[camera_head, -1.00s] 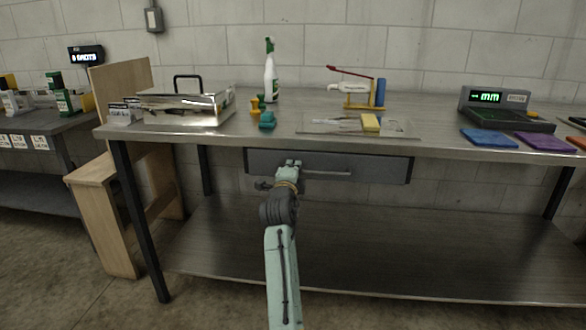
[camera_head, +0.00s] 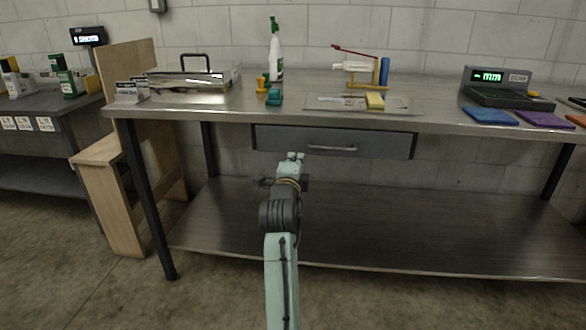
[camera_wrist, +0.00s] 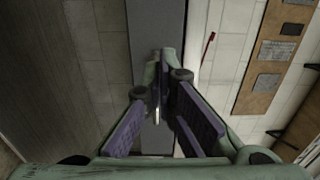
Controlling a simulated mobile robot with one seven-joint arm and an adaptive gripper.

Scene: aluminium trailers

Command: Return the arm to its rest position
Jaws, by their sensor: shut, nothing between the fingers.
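My arm (camera_head: 283,270) reaches forward from the bottom of the head view, with its hand in front of the steel workbench. My gripper (camera_head: 291,157) is shut and empty, just below the lower edge of the grey drawer (camera_head: 380,144) in the picture. In the wrist view, my gripper (camera_wrist: 164,88) shows its purple-padded fingers pointing toward a grey strip (camera_wrist: 158,20). I cannot tell the exact gap between fingertips and drawer.
The workbench top (camera_head: 215,110) holds a metal case (camera_head: 188,82), a spray bottle (camera_head: 276,55) and a digital scale (camera_head: 497,84). Its lower shelf (camera_head: 400,225) is bare. A wooden stand (camera_head: 105,165) is at left. The floor in front is clear.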

